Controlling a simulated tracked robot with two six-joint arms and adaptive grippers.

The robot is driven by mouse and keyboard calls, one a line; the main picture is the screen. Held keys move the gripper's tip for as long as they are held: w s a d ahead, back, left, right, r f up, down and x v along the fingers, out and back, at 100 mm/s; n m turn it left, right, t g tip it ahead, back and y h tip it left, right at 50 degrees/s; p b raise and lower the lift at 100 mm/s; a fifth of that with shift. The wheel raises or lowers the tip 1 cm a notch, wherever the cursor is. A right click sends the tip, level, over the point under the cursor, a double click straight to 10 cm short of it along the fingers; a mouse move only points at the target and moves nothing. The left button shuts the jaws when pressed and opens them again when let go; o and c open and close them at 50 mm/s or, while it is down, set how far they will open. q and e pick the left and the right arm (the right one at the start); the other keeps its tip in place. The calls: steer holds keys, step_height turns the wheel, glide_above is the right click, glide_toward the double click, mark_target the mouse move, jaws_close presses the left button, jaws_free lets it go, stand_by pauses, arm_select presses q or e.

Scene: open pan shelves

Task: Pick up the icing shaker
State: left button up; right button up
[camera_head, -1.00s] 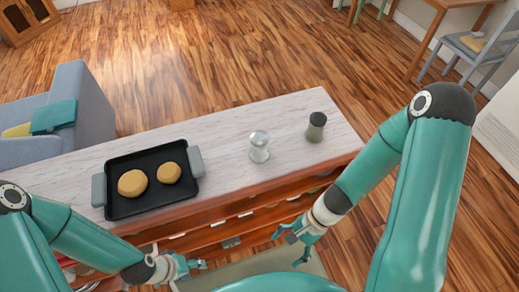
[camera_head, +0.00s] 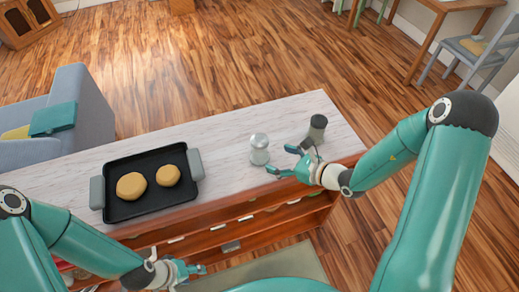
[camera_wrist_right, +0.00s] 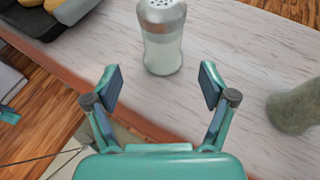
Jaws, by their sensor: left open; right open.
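The icing shaker (camera_head: 259,149) looks to be the clear glass one with white contents and a perforated metal lid. It stands upright on the pale countertop (camera_head: 228,139). In the right wrist view the icing shaker (camera_wrist_right: 162,38) is just beyond the fingertips, roughly centred between them and not touched. My right gripper (camera_head: 281,161) is open and empty, just right of the shaker in the head view; its fingers also show in the right wrist view (camera_wrist_right: 160,88). My left gripper (camera_head: 200,268) is open and empty, low in front of the counter.
A dark-lidded shaker (camera_head: 317,128) with greenish contents stands right of my right gripper, close to its far finger. A black tray (camera_head: 124,210) with two round buns is on the counter's left. Open shelves (camera_head: 246,233) lie below the counter.

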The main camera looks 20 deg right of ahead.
mark_target(265, 154)
steer(key=x, duration=0.3)
steer(key=shift+w+a+f, duration=0.1)
steer(key=shift+w+a, duration=0.1)
steer(key=shift+a, duration=0.05)
steer(key=shift+p+x, duration=0.95)
steer(key=shift+x, duration=1.75)
steer(key=shift+w+d, duration=0.15)
steer(key=shift+d, duration=0.05)
steer(key=c, duration=1.3)
step_height(265, 154, up, 20)
steer(key=shift+r, duration=0.1)
